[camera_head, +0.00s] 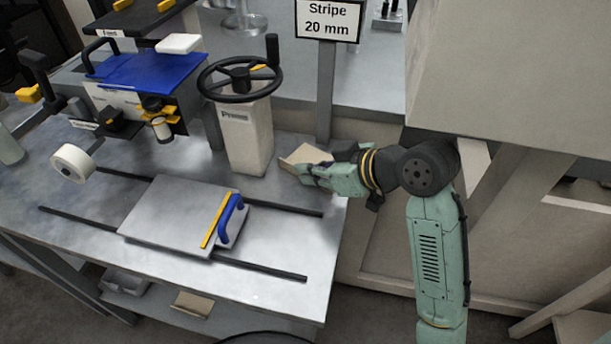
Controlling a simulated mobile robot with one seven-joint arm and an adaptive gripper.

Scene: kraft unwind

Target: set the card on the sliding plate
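The sliding plate (170,215) is a flat grey plate on two dark rails on the metal table, with a yellow strip and a blue handle at its right end. Its top is bare left of the strip. A tan card (304,155) is at the tips of my gripper (308,174), at the table's right side, right of the press column and apart from the plate. My gripper reaches in from the right and partly covers the card. I cannot tell whether the fingers are closed on it or only beside it.
The press column (246,130) with its black handwheel (240,80) stands behind the plate. A blue-topped machine head (150,72) and a white roll (74,163) are at left. A sign (328,20) reads "Stripe 20 mm". A tan piece (194,304) lies on the lower shelf.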

